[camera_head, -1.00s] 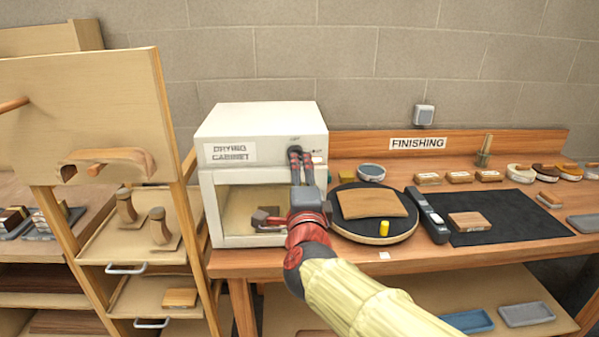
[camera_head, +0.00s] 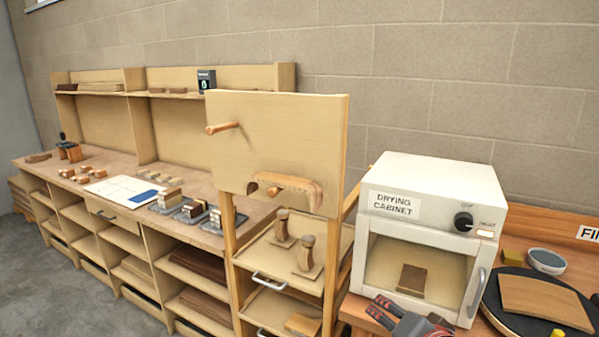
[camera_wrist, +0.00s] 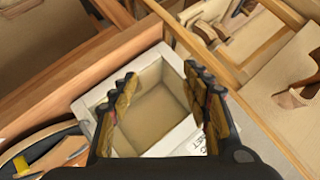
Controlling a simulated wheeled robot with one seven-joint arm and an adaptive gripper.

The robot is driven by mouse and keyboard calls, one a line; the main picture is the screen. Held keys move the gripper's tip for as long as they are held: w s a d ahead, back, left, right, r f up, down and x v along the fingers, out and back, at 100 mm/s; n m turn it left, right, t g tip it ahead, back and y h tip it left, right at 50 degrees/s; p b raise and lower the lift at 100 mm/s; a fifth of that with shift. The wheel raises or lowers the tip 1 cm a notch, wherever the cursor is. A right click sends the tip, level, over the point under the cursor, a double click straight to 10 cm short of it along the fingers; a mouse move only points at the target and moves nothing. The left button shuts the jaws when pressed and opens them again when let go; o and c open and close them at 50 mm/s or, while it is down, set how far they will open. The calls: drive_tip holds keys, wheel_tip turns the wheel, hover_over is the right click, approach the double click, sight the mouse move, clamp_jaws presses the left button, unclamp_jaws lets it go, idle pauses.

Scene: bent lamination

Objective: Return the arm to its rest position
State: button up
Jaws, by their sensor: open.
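My gripper (camera_head: 400,315) shows at the bottom edge of the head view, in front of the drying cabinet (camera_head: 430,170) and low beside its door. In the wrist view its two fingers (camera_wrist: 163,105) stand wide apart with nothing between them but a view of the white cabinet (camera_wrist: 90,105) beyond. The rest of my arm is out of the head view. A brown block (camera_head: 412,279) sits inside the cabinet behind the door window.
A round dark stand with a curved wooden panel (camera_head: 545,302) is at the right. A tall wooden rack (camera_head: 280,130) with a peg stands left of the cabinet. A long workbench (camera_head: 110,165) runs farther left. Grey floor (camera_head: 50,285) is open at the lower left.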

drive_tip(key=s+a+f+n+g+p, duration=0.1)
drive_tip(key=s+f+n+g+p, duration=0.15)
drive_tip(key=s+n+g, duration=0.65)
drive_tip(key=s+d+r+t+h+p, duration=0.1)
drive_tip(key=s+r+t+p, duration=0.2)
drive_tip(key=s, duration=0.5)
drive_tip(key=shift+d+r+m, duration=0.2)
drive_tip(key=shift+r+m, duration=0.1)
drive_tip(key=shift+r, duration=0.2)
